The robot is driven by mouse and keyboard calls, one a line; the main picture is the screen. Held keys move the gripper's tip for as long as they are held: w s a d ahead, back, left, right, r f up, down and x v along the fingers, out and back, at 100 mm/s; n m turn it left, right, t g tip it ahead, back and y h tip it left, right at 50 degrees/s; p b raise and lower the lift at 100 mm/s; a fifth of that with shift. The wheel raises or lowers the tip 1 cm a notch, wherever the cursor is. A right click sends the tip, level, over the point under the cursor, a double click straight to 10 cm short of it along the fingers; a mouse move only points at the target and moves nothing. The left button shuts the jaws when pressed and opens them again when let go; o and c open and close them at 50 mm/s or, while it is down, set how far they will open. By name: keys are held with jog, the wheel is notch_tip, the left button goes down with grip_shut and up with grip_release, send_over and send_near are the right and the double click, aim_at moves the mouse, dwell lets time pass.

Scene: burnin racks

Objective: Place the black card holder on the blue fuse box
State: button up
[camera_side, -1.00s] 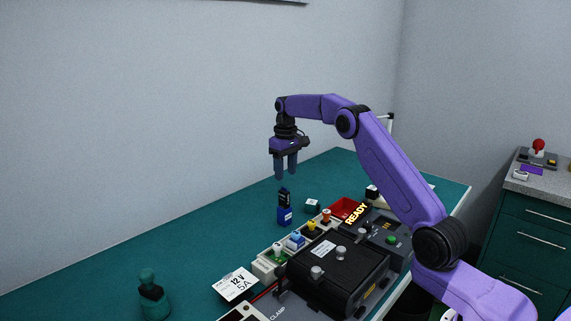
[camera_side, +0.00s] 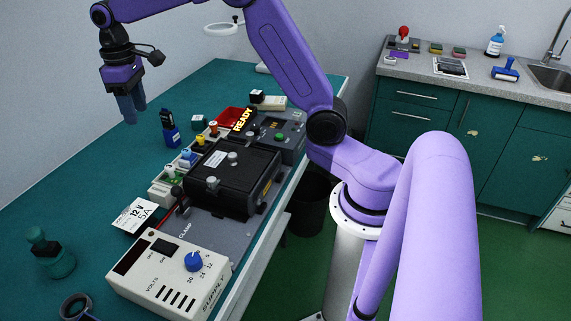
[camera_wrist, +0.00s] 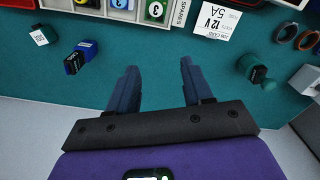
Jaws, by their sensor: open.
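The black card holder (camera_side: 167,117) stands upright directly above the blue fuse box (camera_side: 172,138) and appears to rest on it, on the teal table in the side view. My gripper (camera_side: 131,113) is open and empty. It hangs fingers down, to the left of the pair in the side view and apart from both. In the wrist view nothing lies between its fingers (camera_wrist: 157,72).
A small dark box with a white label (camera_side: 199,122) stands behind the pair. A row of coloured fuses (camera_side: 188,157), a black clamp unit (camera_side: 231,180) and a cream power supply (camera_side: 170,273) lie to the right and in front. A green bottle-like object (camera_side: 50,255) stands at front left.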

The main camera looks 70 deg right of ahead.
jog(key=s+a+n, duration=0.2)
jog(key=s+a, duration=0.4)
jog(key=s, duration=0.5)
jog(key=s+d+f+n, duration=0.2)
jog(key=s+n, duration=0.1)
jog(key=s, duration=1)
jog(key=s+d+f+n, duration=0.2)
jog(key=s+f+n, duration=0.1)
jog(key=s, duration=1)
jog(key=shift+d, duration=0.1)
